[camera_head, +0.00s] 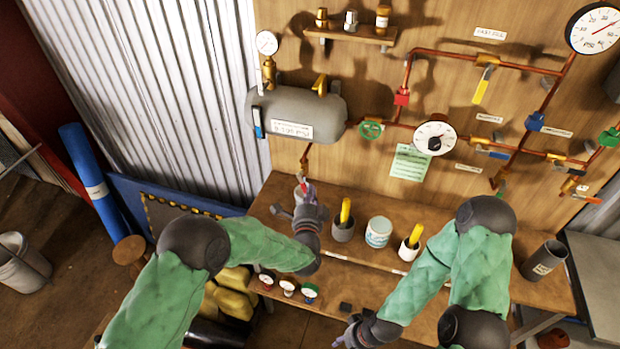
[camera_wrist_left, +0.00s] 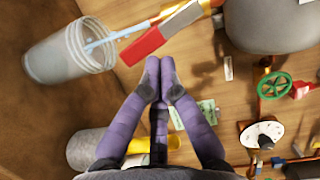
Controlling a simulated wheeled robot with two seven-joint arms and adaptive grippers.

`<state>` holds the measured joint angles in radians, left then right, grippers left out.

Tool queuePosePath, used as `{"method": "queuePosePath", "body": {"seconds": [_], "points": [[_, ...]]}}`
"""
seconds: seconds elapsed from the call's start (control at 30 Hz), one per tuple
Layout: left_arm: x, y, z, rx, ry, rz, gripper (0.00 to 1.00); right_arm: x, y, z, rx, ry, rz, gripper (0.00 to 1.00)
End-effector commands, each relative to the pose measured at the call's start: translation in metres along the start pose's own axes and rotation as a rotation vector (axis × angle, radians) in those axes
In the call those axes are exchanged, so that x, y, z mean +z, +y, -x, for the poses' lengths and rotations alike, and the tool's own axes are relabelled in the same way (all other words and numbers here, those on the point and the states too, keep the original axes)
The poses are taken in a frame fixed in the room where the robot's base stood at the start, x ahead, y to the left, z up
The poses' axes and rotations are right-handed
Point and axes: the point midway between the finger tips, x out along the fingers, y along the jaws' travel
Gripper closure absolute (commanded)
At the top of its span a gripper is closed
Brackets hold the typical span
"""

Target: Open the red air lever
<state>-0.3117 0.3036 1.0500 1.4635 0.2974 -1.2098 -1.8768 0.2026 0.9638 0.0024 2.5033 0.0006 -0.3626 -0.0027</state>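The red lever (camera_wrist_left: 143,48) shows in the left wrist view as a flat handle with a red end and a pale grey stretch running up right to a brass-coloured part. In the head view it is mostly hidden around the pipe below the grey tank. My left gripper (camera_wrist_left: 160,66) has its purple fingertips together, just beside the lever's red end, with nothing visible between them; contact cannot be told. In the head view the left gripper (camera_head: 305,190) is at the back left of the bench. My right gripper (camera_head: 348,337) is low at the bench front, its fingers unclear.
A grey jar (camera_wrist_left: 62,58) with a light blue tube stands close to the left gripper. The grey tank (camera_head: 325,103), green wheel valve (camera_head: 370,130) and copper pipes are on the wall. Cups (camera_head: 343,228) with yellow items and a white tub (camera_head: 378,232) stand right of the gripper.

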Motion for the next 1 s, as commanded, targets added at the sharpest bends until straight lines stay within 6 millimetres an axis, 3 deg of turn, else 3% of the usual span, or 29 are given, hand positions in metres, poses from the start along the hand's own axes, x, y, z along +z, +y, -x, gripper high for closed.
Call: {"method": "queuePosePath", "body": {"seconds": [0.13, 1.0], "points": [[0.0035, 0.0033, -0.0009, -0.016, -0.002, -0.06, 1.0, -0.0002, 0.0016, -0.0046, 0.0, 0.0, 0.0, 0.62], [0.0084, 0.0061, -0.0021, -0.014, -0.001, -0.055, 1.0, -0.0005, 0.0038, -0.0107, 0.0, 0.0, 0.0, 0.62]]}}
